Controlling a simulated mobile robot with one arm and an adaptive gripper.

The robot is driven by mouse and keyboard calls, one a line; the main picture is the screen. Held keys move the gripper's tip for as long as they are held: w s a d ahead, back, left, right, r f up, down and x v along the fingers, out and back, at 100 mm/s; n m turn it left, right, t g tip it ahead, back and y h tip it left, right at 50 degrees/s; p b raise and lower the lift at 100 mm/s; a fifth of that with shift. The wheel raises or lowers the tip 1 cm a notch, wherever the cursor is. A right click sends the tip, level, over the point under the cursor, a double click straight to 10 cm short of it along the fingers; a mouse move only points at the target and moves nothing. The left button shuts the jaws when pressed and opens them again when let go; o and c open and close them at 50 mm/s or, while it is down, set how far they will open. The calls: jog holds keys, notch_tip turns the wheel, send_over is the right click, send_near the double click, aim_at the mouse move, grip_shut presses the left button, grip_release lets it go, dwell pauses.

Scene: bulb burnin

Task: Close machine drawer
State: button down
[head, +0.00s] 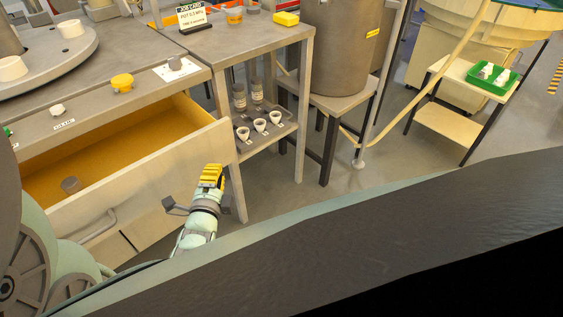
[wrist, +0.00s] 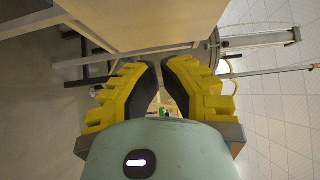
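The machine drawer (head: 215,135) stands pulled open at the left of the head view, with a yellow-brown inside and a pale front panel. A bar handle (head: 98,228) is on its front. A small grey-brown cylinder (head: 70,185) lies inside. My gripper (head: 212,170) appears beside the right part of the drawer front, clear of the handle; I cannot tell whether it touches the panel. A pale panel crosses the top of that view.
A grey side table (head: 262,42) with a lower shelf of small white cups (head: 260,125) stands right of the drawer. A large grey drum (head: 340,45) on a stand is beyond it. A green tray (head: 490,76) sits on a cart at the right. Open floor lies between.

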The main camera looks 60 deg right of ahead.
aim_at(211, 154)
jog(key=shift+w+d, duration=0.3)
jog(key=shift+w, duration=0.35)
jog(key=shift+w+d, duration=0.25)
jog(key=shift+w, duration=0.45)
jog(key=shift+w+d, duration=0.3)
jog(key=shift+w, duration=0.35)
jog(key=shift+w, duration=0.15)
